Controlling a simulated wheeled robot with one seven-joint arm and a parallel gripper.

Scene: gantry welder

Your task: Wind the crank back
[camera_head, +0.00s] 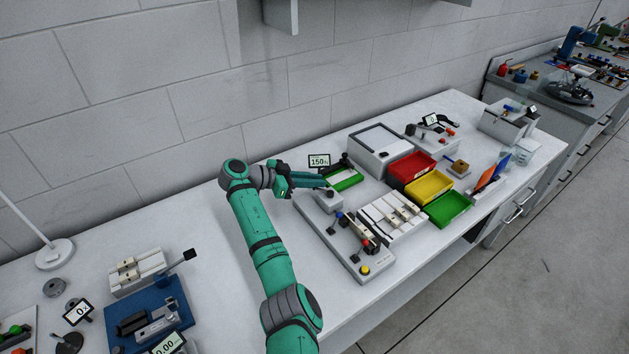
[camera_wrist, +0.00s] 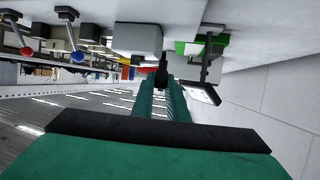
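My gripper (camera_head: 325,183) is at the back of the grey-based fixture (camera_head: 345,245), level with its rear grey block (camera_head: 327,200). The grey block also shows in the wrist view (camera_wrist: 138,38), just left of the fingertips. The teal fingers reach away from the wrist camera, and a small black part (camera_wrist: 162,66) stands at their tips (camera_wrist: 161,82). It may be the crank's handle; I cannot tell whether it is between the fingers or just beyond them. The crank's arm cannot be made out. A small display (camera_head: 319,161) reading about 150 stands behind the fingertips.
Red (camera_head: 412,167), yellow (camera_head: 428,187) and green (camera_head: 447,208) bins stand further right. The wall is close behind.

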